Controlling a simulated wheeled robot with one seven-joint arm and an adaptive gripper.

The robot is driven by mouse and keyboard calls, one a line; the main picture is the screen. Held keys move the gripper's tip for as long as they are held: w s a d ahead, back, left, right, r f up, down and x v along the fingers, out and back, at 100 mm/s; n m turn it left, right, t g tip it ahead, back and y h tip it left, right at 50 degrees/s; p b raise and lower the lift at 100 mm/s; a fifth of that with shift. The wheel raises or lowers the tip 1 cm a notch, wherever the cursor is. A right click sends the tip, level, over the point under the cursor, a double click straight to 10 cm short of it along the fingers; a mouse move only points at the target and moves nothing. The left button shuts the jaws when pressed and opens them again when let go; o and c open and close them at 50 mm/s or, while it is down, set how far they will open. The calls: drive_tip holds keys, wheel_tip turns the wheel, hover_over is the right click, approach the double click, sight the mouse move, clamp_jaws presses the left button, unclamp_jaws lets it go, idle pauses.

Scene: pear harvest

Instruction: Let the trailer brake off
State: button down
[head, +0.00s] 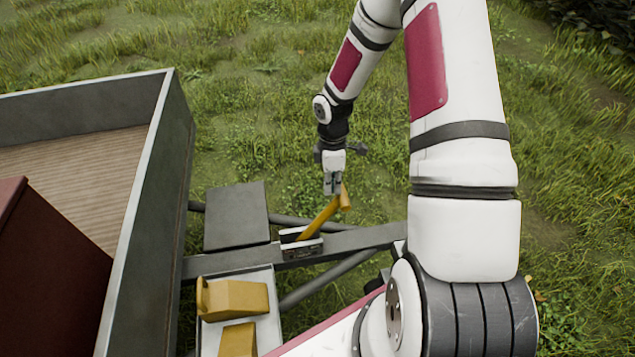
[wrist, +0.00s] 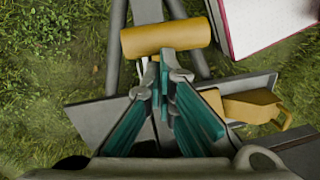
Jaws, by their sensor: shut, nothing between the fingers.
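The trailer brake lever is a yellow bar (head: 319,219) with a round yellow crosspiece at its top. It rises at a slant from a bracket (head: 300,242) on the trailer's drawbar. My gripper (head: 333,188) points down at the lever's upper end. In the wrist view the yellow crosspiece (wrist: 165,38) lies just beyond my fingertips (wrist: 163,68). The fingers are shut with nothing between them. I cannot tell whether they touch the lever. The lower part of the bar is hidden behind my fingers in the wrist view.
The trailer bed (head: 146,190), with grey walls and a dark red box (head: 45,285) in it, stands at left. A dark plate (head: 236,216) and yellow wedge-shaped blocks (head: 235,299) on a light tray sit by the drawbar (head: 365,238). Open grass (head: 250,110) lies beyond.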

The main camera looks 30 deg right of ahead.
drive_tip(key=s+d+f, duration=0.2)
drive_tip(key=d+f, duration=0.3)
drive_tip(key=d, duration=0.2)
drive_tip(key=shift+s+d+y, duration=0.2)
drive_tip(key=shift+d+y, duration=0.1)
drive_tip(key=shift+y, duration=0.1)
drive_tip(key=shift+s+f, duration=0.1)
drive_tip(key=shift+f, duration=0.05)
wheel_tip(320, 180, up, 13)
drive_tip(key=w+d+p, duration=0.1)
drive_tip(key=w, duration=0.1)
drive_tip(key=shift+d+p, duration=0.15)
drive_tip(key=shift+p, duration=0.2)
idle(0.4)
